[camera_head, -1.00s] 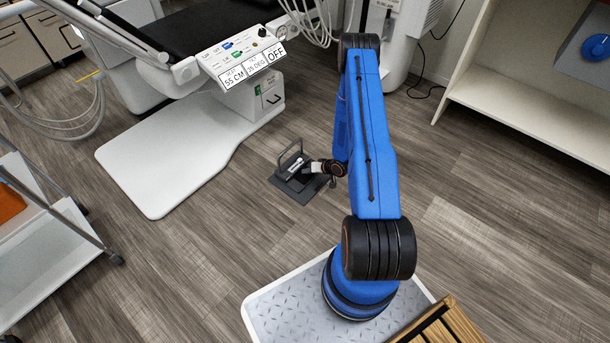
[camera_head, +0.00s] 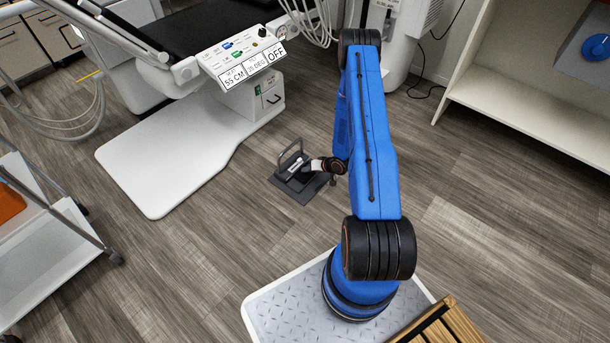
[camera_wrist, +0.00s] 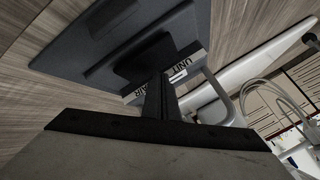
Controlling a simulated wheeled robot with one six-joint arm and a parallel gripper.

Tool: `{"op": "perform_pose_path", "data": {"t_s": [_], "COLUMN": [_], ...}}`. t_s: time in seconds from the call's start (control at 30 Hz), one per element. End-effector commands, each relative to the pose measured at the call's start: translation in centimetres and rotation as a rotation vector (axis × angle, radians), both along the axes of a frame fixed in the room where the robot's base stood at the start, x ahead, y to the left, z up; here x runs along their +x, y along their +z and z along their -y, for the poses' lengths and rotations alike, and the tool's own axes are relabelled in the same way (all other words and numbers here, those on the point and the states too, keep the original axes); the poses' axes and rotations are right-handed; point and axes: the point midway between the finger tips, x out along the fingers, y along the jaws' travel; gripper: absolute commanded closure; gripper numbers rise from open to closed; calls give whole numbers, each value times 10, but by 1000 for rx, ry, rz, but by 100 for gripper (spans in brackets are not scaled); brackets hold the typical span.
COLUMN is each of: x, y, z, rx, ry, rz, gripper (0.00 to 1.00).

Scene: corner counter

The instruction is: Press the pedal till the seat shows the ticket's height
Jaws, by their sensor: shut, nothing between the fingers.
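A dark grey foot pedal unit (camera_head: 286,188) with a wire hoop handle lies on the floor beside the white chair base. In the wrist view its plate (camera_wrist: 90,62) fills the upper left, and a pale label strip with partly hidden lettering runs across it. My gripper (camera_head: 305,166) is low over the right part of the unit. In the wrist view its dark fingers (camera_wrist: 157,98) are together and empty, pointing at the unit. I cannot tell whether they touch it. The seat display (camera_head: 233,78) reads 55 CM. I cannot make out a ticket.
The white chair base (camera_head: 160,170) spreads over the floor left of the pedal unit. A white trolley (camera_head: 50,245) stands at the left, and a white shelf unit (camera_head: 530,110) at the right.

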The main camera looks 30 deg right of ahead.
Motion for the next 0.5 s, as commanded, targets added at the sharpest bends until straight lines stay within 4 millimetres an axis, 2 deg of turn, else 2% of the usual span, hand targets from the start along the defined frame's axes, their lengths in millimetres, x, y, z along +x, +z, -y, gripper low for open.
{"op": "perform_pose_path", "data": {"t_s": [0.27, 0.5], "x": [0, 0], "y": [1, 15], "z": [0, 0], "rx": [0, -1], "ry": [0, 0], "rz": [0, 1], "gripper": [100, 100]}}
